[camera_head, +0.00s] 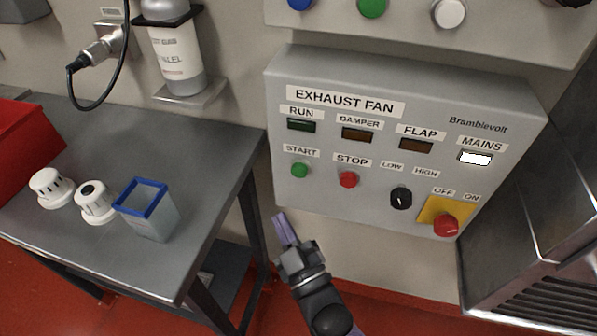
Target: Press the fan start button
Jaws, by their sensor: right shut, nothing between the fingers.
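The exhaust fan control box (315,190) is a grey panel on the wall. Its green START button (300,170) is at the left, under the dark RUN lamp (301,125). The red STOP button (348,179) is to its right. My right gripper (281,217) is shut and empty, below and slightly left of the START button and apart from it in the picture. My left gripper is not in view.
A black LOW/HIGH knob (401,197) and a red OFF/ON switch (446,225) sit further right on the box. The MAINS lamp (475,158) is lit white. A grey table (215,150) at left holds two white caps and a blue-rimmed container (150,215).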

